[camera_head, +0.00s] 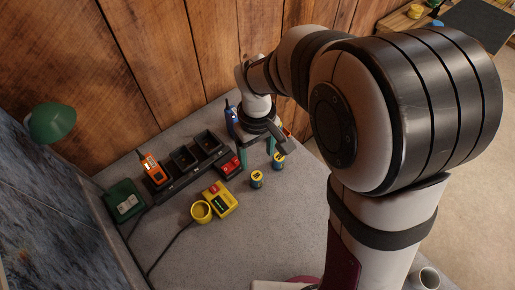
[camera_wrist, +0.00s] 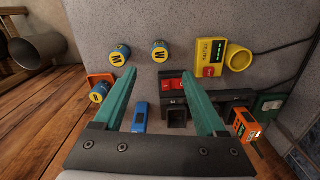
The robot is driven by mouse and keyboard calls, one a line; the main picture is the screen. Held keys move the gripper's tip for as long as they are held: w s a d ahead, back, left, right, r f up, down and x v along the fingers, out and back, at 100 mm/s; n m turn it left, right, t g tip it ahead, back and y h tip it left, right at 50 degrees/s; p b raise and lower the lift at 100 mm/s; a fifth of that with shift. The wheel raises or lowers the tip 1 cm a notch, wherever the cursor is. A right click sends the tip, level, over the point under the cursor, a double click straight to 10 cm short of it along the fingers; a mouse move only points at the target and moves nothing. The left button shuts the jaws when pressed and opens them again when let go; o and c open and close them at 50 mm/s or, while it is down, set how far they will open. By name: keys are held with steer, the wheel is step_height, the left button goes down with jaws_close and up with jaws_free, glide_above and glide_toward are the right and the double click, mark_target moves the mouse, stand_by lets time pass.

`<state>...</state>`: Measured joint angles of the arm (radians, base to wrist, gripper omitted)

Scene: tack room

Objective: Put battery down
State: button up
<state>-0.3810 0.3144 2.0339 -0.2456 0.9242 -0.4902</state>
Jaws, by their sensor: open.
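My gripper (camera_head: 257,162) is open above the grey bench, its two teal fingers pointing down. In the wrist view the space between its fingertips (camera_wrist: 159,74) holds nothing gripped. Two short round batteries, blue with yellow tops, stand upright on the bench: one (camera_head: 257,180) nearer the yellow unit and one (camera_head: 278,161) to its right. In the wrist view they show just beyond the fingertips, at left (camera_wrist: 120,55) and centre (camera_wrist: 160,51). A third similar battery (camera_wrist: 99,92) is at an orange piece (camera_wrist: 100,77), left of the left finger; whether it sits in it is unclear.
A black charger (camera_head: 192,171) has open slots, a red block (camera_head: 231,165) and an orange handset (camera_head: 153,168). A yellow unit (camera_head: 221,199) with a yellow cup (camera_head: 201,211) stands in front. A blue handset (camera_wrist: 140,117) and green box (camera_head: 125,203) are nearby. The front bench is clear.

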steer(key=s+d+r+m+y, duration=0.1)
steer(key=s+d+r+m, duration=0.3)
steer(key=s, duration=0.5)
steer(key=s+d+r+m, duration=0.4)
steer(key=s+m, duration=0.4)
steer(key=s, duration=0.2)
steer(key=shift+d+m+y, duration=0.4)
steer(key=shift+d, duration=0.25)
steer(key=shift+r, duration=0.1)
